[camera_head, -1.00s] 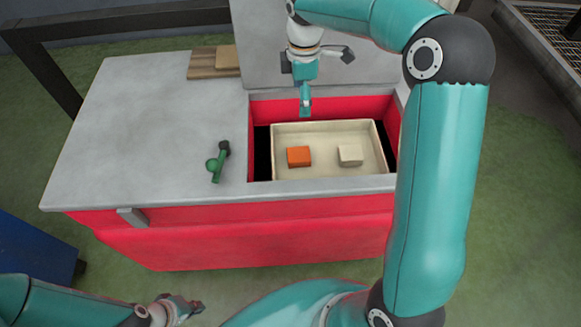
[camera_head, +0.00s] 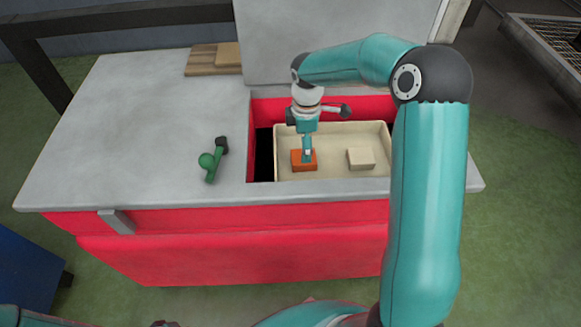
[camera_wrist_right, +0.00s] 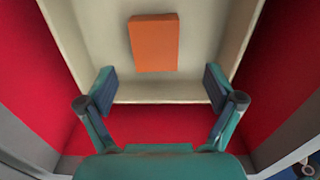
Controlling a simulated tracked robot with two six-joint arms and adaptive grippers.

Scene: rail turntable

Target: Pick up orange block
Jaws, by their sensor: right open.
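The orange block (camera_head: 303,165) lies in the left part of a cream tray (camera_head: 345,129) set in the red well of the counter. In the right wrist view the orange block (camera_wrist_right: 154,42) is ahead of the fingertips, between their lines, and not touched. My right gripper (camera_head: 307,152) points down over the block and partly covers it in the head view. Its two fingers stand wide apart and empty in the right wrist view (camera_wrist_right: 160,88). My left gripper is not clearly visible; only bits of its arm show at the bottom left.
A cream block (camera_head: 361,158) lies in the tray to the right of the orange one. Red well walls (camera_head: 265,107) surround the tray. A green object (camera_head: 209,162) and wooden boards (camera_head: 214,59) lie on the grey counter, which is otherwise clear.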

